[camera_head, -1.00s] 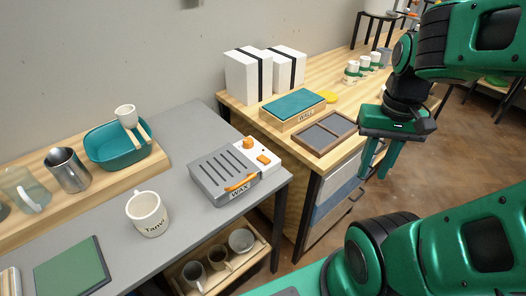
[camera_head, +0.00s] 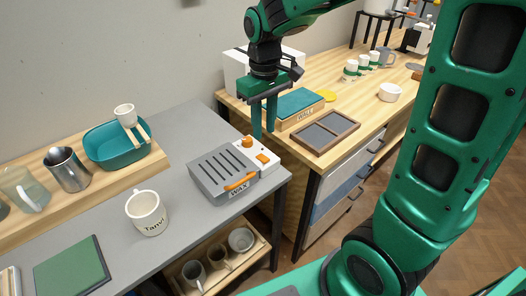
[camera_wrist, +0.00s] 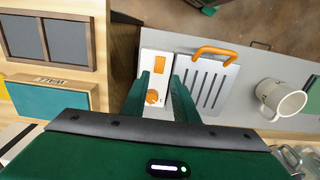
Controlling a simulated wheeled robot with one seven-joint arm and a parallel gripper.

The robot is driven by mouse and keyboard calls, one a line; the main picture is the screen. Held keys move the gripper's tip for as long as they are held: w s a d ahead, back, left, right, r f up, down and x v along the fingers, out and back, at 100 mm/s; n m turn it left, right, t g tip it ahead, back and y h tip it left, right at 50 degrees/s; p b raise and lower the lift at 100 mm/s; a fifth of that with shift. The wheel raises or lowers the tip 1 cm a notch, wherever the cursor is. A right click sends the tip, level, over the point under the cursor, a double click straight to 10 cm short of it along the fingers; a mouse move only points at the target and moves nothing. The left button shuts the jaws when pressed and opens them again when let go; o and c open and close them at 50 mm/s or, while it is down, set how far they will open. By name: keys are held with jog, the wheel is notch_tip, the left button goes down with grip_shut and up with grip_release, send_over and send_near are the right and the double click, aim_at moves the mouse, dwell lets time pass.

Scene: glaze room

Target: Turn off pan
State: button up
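The wax pan (camera_head: 212,172) is a grey slotted box marked WAX with an orange handle (camera_head: 240,181), at the grey table's right end. A white control box (camera_head: 266,165) is on its right side, bearing an orange knob (camera_head: 247,142) and an orange rocker switch (camera_head: 262,158). My gripper (camera_head: 263,132) points down above the back of the control box. In the wrist view its two fingers are apart with nothing held, and the knob (camera_wrist: 152,97) shows between them, with the switch (camera_wrist: 160,66) beyond. I cannot tell how high the fingertips are above the knob.
A cream mug (camera_head: 147,213) stands left of the pan. A teal basin (camera_head: 112,152) and metal pitcher (camera_head: 68,169) are behind. On the wooden bench (camera_head: 352,108) to the right are a teal-topped box (camera_head: 297,103) and a dark two-panel tray (camera_head: 325,132).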

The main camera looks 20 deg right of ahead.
aim_at(264, 158)
notch_tip(264, 158, down, 10)
jog(key=shift+r, duration=0.15)
jog(key=shift+c, duration=0.4)
